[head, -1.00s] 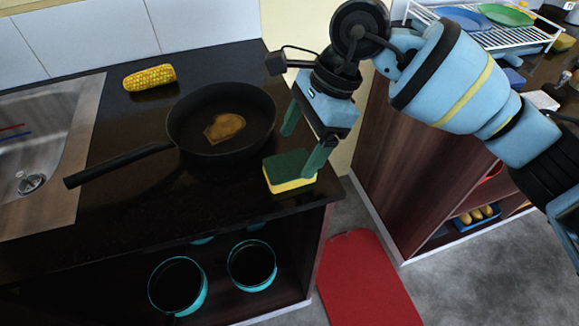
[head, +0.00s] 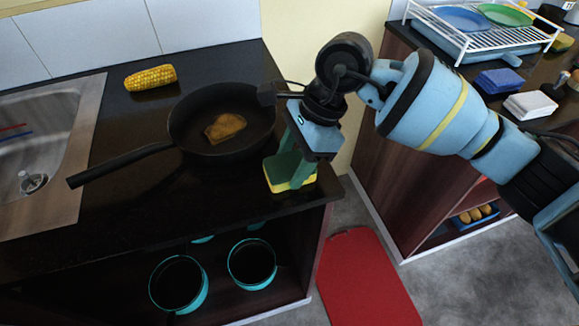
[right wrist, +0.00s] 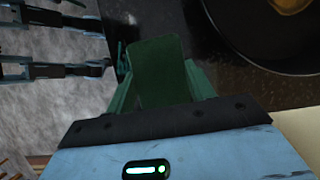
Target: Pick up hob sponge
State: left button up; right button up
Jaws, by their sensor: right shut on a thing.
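The sponge (head: 277,183), green on top and yellow below, lies at the front right corner of the dark counter, beside the frying pan. My right gripper (head: 290,176) points down over it and is shut on it, hiding part of it. In the right wrist view the sponge's green face (right wrist: 158,70) shows between the two green fingers (right wrist: 160,85). It looks to be still on the counter; I see no clear gap under it. My left gripper is not in the head view.
A black frying pan (head: 190,145) with brown food in it stands just behind and left of the sponge. A corn cob (head: 150,78) lies behind it, a sink (head: 45,150) to the left. Teal pots (head: 252,263) sit below. A second counter (head: 385,160) is at right.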

aim_at(283, 169)
jog(key=shift+r, duration=0.45)
jog(key=r, duration=0.2)
jog(key=shift+s+r, duration=0.3)
jog(key=shift+s, duration=0.05)
jog(key=s+r+b, duration=0.1)
jog(key=s, duration=1.4)
jog(key=shift+s+d+r+b, duration=0.15)
jog(key=shift+d+r+b, duration=0.1)
jog(key=shift+b, duration=0.15)
